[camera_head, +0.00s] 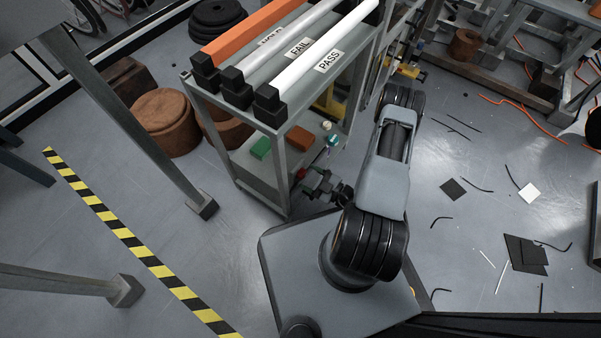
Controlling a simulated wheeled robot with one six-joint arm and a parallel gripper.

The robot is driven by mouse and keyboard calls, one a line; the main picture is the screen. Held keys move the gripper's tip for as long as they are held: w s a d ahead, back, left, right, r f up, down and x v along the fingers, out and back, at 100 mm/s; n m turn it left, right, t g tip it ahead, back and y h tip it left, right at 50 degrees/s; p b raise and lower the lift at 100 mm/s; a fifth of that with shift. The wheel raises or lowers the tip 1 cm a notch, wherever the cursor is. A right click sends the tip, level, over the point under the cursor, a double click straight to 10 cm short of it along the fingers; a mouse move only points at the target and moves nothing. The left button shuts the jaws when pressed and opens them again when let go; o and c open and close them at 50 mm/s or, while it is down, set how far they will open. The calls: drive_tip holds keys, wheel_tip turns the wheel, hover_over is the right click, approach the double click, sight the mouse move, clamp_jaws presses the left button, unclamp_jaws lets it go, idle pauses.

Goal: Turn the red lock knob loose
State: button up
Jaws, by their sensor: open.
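A small red spot (301,174), which looks like the red lock knob, shows at the right side of the grey rack, near the rack's front leg. My gripper (304,181) is open, with its dark fingers right at the red spot. Most of the knob is hidden by the gripper and too small to make out. I cannot tell whether the fingers touch it or stand around it.
Brown round blocks (165,122) stand left. Scraps litter the floor at right.

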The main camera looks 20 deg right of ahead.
drive_tip(key=shift+w+a, duration=0.45)
drive_tip(key=shift+w, duration=0.1)
drive_tip(key=c, duration=0.9)
